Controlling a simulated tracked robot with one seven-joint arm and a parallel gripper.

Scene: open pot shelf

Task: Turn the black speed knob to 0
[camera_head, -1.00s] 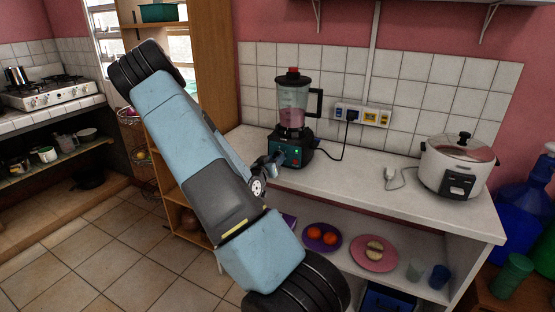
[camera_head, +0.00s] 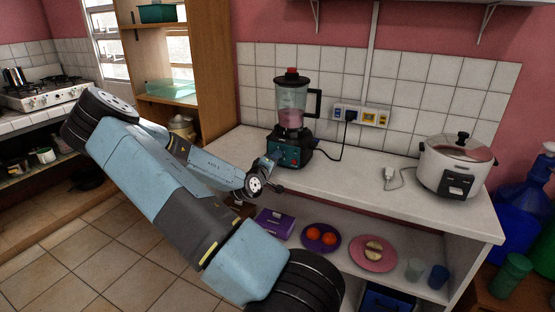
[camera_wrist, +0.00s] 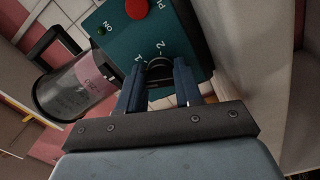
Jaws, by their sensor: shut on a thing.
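The blender (camera_head: 291,112) stands on the counter, with a teal base (camera_head: 294,152), a clear jar of pink liquid and a red cap. In the wrist view its teal front panel (camera_wrist: 122,42) appears rotated, with a red button (camera_wrist: 136,8), a small green light marked ON and the numbers 1 and 2. The black speed knob (camera_wrist: 159,66) sits between the fingertips of my gripper (camera_wrist: 157,76), which is shut on it. The fingers cover the knob's sides; its pointer and a 0 mark cannot be made out. In the head view my gripper (camera_head: 272,157) reaches the base's front-left.
A rice cooker (camera_head: 456,166) stands at the counter's right; a plugged-in cord runs from the blender to the wall socket (camera_head: 362,115). Plates with fruit (camera_head: 321,237) and bread (camera_head: 373,253), and a purple box (camera_head: 274,223), lie on the shelf below. The middle counter is mostly clear.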

